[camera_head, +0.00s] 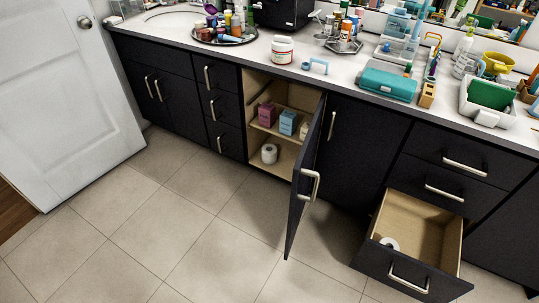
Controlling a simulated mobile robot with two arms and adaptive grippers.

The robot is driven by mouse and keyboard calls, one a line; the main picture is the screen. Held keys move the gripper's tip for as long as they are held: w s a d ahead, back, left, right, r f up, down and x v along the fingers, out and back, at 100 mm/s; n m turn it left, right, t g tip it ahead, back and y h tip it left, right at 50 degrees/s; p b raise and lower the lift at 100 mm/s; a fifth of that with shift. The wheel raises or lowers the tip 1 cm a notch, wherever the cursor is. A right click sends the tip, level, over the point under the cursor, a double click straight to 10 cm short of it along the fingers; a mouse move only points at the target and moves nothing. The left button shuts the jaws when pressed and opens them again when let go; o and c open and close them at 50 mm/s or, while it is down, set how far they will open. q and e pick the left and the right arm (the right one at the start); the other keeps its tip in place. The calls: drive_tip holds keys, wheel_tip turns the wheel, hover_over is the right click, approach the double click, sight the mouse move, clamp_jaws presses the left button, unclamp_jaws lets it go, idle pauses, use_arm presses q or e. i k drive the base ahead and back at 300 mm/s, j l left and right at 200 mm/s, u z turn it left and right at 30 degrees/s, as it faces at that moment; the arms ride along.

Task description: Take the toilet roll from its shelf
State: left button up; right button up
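A white toilet roll (269,153) stands on the lowest shelf (284,160) inside the open cabinet. The dark cabinet door (307,180) is swung open toward the room, on the right side of the opening. A second white roll (390,243) lies in the open lower drawer (425,236) at the right. Neither of my grippers shows in the head view.
A pink box (267,115) and a blue box (288,123) stand on the shelf above the roll, with a pale box beside them partly behind the door. The countertop (240,54) is cluttered. The tiled floor (190,220) is clear. A white door (65,90) stands at left.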

sight(269, 154)
drive_tip(key=i+j+z, duration=0.1)
drive_tip(key=i+j, duration=0.15)
drive_tip(key=i+j+z, duration=0.15)
drive_tip(key=j, duration=0.25)
drive_tip(key=i+j+z, duration=0.1)
drive_tip(key=i+j, duration=0.25)
drive_tip(key=i+j+z, duration=0.1)
drive_tip(key=j, duration=0.35)
drive_tip(key=i+j+z, duration=0.15)
drive_tip(key=i+j, duration=0.2)
